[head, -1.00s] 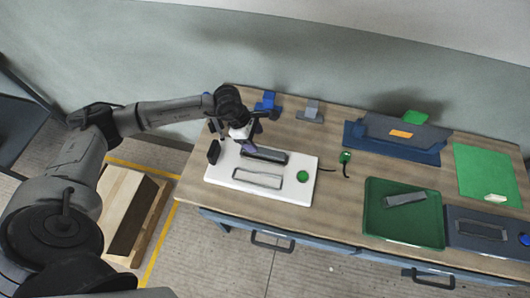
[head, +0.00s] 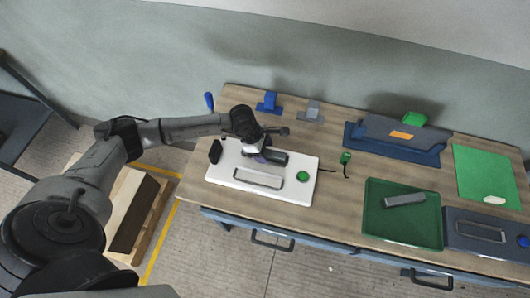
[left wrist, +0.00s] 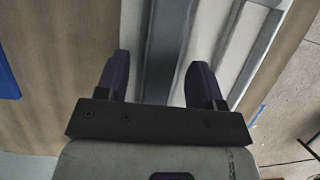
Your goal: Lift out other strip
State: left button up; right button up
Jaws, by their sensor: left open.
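A white mould plate (head: 225,173) lies at the left end of the bench, with two long recesses. The front recess (head: 258,179) shows a pale rim and a grey inside. At the back one, a dark grey strip (head: 280,158) is partly hidden by my left gripper (head: 262,156). In the left wrist view, my left gripper (left wrist: 160,65) is open, its purple fingers on either side of the dark strip (left wrist: 168,45). Whether they touch it cannot be told. Another grey strip (head: 405,199) lies in the green tray (head: 400,234). My right gripper is out of view.
A green button (head: 303,176) is on the plate's right end. A black block (head: 215,151) stands by its left edge. Blue (head: 268,102) and grey (head: 311,112) holders stand behind. A green connector (head: 346,158) with a cable lies to the right.

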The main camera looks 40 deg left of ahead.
pick_arm(q)
jog(key=c, duration=1)
jog(key=shift+c, duration=0.2)
